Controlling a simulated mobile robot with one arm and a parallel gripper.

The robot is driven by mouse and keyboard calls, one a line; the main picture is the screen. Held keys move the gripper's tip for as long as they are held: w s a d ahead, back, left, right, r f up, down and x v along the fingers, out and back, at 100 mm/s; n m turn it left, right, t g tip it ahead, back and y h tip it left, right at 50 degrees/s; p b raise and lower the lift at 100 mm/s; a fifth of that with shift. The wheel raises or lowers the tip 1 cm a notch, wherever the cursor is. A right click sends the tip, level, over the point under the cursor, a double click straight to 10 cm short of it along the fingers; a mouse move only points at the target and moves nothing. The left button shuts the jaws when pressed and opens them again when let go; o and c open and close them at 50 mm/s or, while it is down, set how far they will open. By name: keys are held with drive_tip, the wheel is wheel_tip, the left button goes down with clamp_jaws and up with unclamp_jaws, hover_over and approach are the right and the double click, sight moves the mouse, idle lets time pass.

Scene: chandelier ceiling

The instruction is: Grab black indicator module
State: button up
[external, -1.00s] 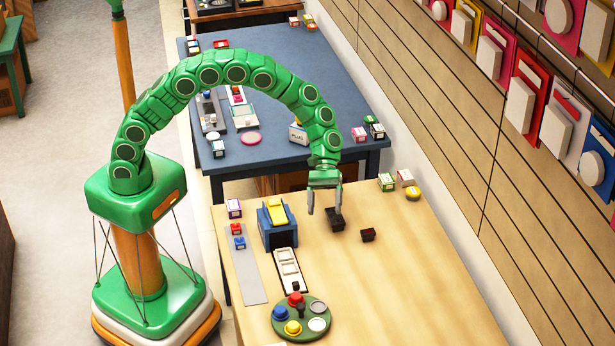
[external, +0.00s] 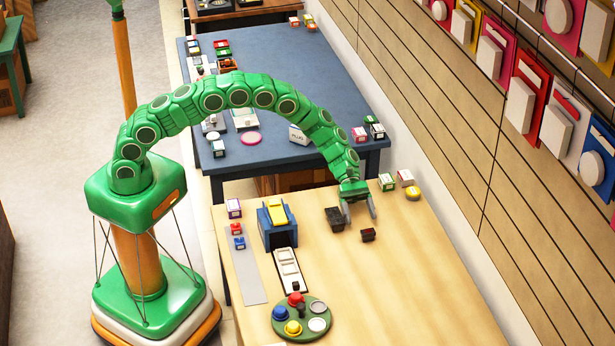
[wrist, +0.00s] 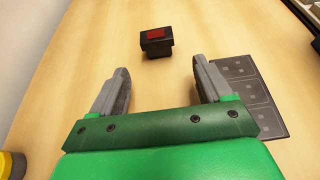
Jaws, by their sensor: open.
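The black indicator module (external: 368,235) is a small black block with a dark red top, standing on the light wooden table. It also shows in the wrist view (wrist: 155,49), just beyond the gap between the fingertips. My gripper (external: 360,212) is open and empty, with its two grey fingers apart. It is close to the module on its far side in the external view and does not appear to touch it. In the wrist view, the fingers (wrist: 160,70) point toward the module, which is fully visible.
A blue stand (external: 278,234) and a green round button tray (external: 287,331) are further left. The table right of the module is clear.

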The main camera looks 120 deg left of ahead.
sight(367, 230)
drive_tip(key=shift+x, duration=1.15)
drive_tip(key=shift+w+r+x, duration=0.1)
drive_tip(key=shift+r+x, duration=0.1)
drive_tip(key=shift+x, duration=0.65)
drive_tip(key=shift+w+r+x, duration=0.1)
drive_tip(key=shift+r+x, duration=0.05)
drive_tip(key=shift+x, duration=0.7)
drive_tip(key=shift+r+x, duration=0.2)
drive_tip(key=shift+x, duration=0.7)
drive_tip(key=shift+d, duration=0.1)
drive_tip(key=shift+c, duration=0.3)
drive_tip(key=c, duration=1)
